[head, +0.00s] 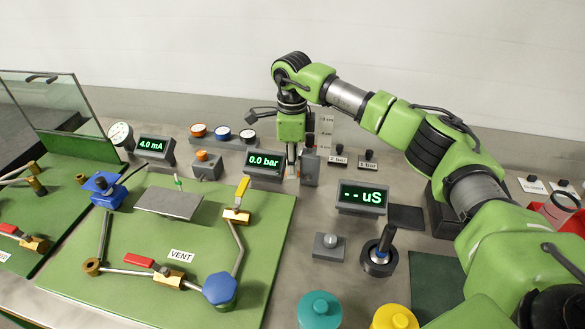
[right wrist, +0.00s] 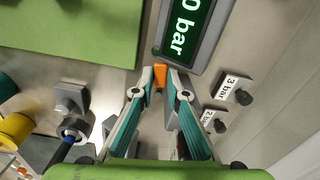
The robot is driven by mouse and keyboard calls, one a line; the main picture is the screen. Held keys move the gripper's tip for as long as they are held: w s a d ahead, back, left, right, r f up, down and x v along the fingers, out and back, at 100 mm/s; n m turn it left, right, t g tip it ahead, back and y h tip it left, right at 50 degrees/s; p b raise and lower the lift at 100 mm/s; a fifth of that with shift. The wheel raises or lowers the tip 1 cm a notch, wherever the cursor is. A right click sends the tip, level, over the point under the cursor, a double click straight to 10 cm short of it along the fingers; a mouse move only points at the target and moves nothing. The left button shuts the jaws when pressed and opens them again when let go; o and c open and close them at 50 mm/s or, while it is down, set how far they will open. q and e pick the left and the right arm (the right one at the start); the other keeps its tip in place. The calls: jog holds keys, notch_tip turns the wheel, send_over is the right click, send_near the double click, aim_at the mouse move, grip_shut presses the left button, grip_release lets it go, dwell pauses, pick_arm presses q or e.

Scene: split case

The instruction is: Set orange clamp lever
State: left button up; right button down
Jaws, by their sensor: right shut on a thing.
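The orange clamp lever (right wrist: 160,72) shows between the fingertips of my right gripper (right wrist: 160,70) in the right wrist view. The fingers are closed on it from both sides. In the head view my right gripper (head: 291,168) points down just right of the 0.0 bar display, beside a small grey upright block (head: 310,170). The fingers partly hide the lever's base. My left gripper is not in view.
The 0.0 bar display (head: 264,164) stands close left of the gripper. Pegs with 2 bar (head: 338,160) and 3 bar tags stand to the right. The uS display (head: 362,197) is in front. A green board (head: 185,265) with pipes and valves lies to the left.

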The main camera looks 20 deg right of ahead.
jog(key=shift+w+d+m, duration=0.2)
jog(key=shift+w+m, duration=0.1)
jog(key=shift+m, duration=0.6)
jog(key=c, duration=2)
grip_release()
jog(key=shift+r, duration=0.15)
notch_tip(320, 180, up, 12)
jog(key=shift+f, duration=0.1)
